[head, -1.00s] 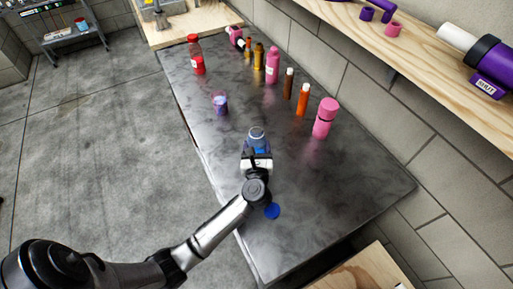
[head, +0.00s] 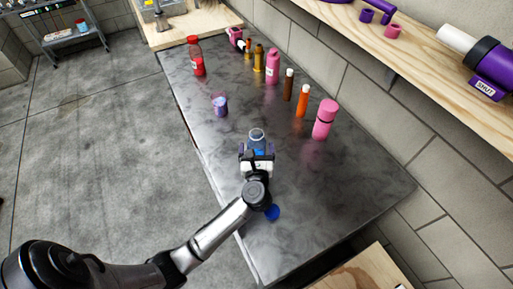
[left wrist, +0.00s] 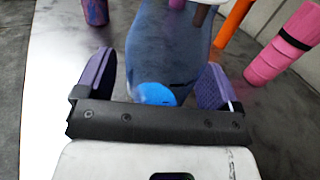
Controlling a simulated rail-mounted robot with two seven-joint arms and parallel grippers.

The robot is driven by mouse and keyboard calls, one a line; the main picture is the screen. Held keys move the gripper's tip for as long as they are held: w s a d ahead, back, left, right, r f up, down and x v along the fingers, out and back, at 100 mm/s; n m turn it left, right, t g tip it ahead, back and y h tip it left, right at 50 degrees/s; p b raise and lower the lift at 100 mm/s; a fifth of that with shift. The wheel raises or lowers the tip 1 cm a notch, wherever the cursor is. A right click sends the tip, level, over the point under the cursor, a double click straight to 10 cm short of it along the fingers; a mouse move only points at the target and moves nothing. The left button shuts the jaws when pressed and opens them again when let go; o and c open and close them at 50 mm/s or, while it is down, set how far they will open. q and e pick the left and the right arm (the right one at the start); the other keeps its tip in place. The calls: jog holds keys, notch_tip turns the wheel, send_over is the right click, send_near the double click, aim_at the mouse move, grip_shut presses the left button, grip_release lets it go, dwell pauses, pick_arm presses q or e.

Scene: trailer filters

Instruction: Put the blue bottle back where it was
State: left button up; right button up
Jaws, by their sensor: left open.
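The blue bottle (head: 257,135) is on the dark table, mostly hidden behind my left gripper in the head view. In the left wrist view, a large blue-grey bottle body (left wrist: 165,45) with a brighter blue patch (left wrist: 155,94) fills the space ahead. My left gripper (head: 257,149) is open, with its purple finger pads on either side of the bottle (left wrist: 155,85). Gaps show between the pads and the bottle. A flat blue disc (head: 272,212) lies on the table nearer me, beside my left wrist. My right gripper is not in view.
A purple-blue cup (head: 220,105) and a red bottle (head: 196,58) stand further back on the left. An orange bottle (head: 302,101), a pink bottle (head: 324,120) and several others stand along the wall side. The table's front right (head: 350,190) is clear.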

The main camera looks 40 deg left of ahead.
pick_arm(q)
jog(key=v, duration=1.1)
jog(key=shift+s+d+f, duration=0.1)
jog(key=shift+s+d, duration=0.1)
jog(key=shift+d, duration=0.05)
